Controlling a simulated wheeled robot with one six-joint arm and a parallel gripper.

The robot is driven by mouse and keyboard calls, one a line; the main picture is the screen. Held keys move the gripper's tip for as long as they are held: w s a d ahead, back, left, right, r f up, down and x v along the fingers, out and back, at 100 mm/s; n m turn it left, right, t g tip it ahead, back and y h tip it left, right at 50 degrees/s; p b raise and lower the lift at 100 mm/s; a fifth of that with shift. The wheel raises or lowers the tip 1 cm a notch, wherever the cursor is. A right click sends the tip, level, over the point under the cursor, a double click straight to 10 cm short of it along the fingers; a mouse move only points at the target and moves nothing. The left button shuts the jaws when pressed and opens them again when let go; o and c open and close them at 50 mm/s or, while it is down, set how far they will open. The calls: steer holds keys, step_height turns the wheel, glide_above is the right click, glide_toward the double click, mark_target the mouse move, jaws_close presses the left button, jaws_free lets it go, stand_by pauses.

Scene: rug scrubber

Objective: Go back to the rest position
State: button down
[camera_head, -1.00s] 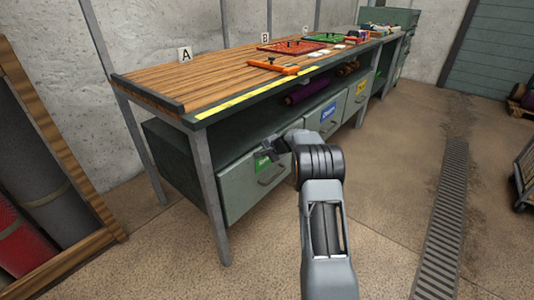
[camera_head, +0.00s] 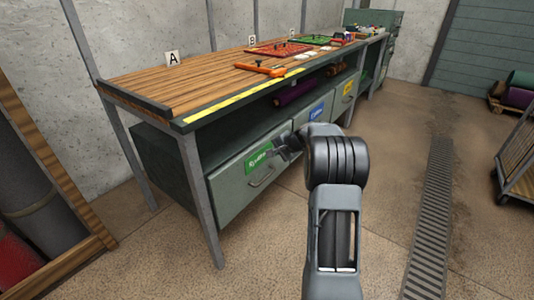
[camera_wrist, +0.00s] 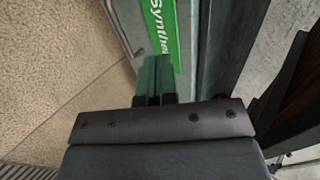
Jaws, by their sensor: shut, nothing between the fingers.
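My gripper (camera_head: 284,150) is at the end of my grey arm, in front of the workbench. Its fingers are together and hold nothing; they also show in the wrist view (camera_wrist: 154,82). In the head view the gripper overlaps the upper right of the grey drawer (camera_head: 232,190) with a green label (camera_head: 257,158). In the wrist view the green label (camera_wrist: 160,30) lies just beyond the fingertips; I cannot tell whether they touch the drawer.
The wooden bench top (camera_head: 200,80) holds an orange tool (camera_head: 262,69), a red frame (camera_head: 279,49) and a green frame (camera_head: 312,40). A rack with rolls (camera_head: 40,200) stands at left. A wheeled cart (camera_head: 520,165) is at right. Floor beside the drain grate (camera_head: 430,215) is clear.

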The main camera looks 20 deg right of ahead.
steer(key=s+a+r+n+g+p, duration=0.1)
steer(key=s+a+r+n+p, duration=0.1)
steer(key=s+a+r+p, duration=0.5)
steer(key=s+a+r+n+g+p, duration=0.15)
steer(key=r+p, duration=0.25)
steer(key=r, duration=0.4)
steer(key=s+a+r+n+g+p, duration=0.1)
steer(key=s+a+r+n+p, duration=0.2)
steer(key=s+a+r+p, duration=0.4)
steer(key=s+a+r+n+h+p, duration=0.1)
steer(key=s+r+n+h+p, duration=0.1)
steer(key=s+r+p, duration=0.5)
steer(key=s+a+r+n+g+h+p, duration=0.1)
steer(key=s+r+n+p, duration=0.3)
steer(key=s, duration=0.5)
step_height(320, 180, up, 3)
steer(key=a+h+p, duration=0.1)
steer(key=p, duration=0.1)
steer(key=shift+s+p, duration=0.15)
steer(key=shift+p, duration=0.2)
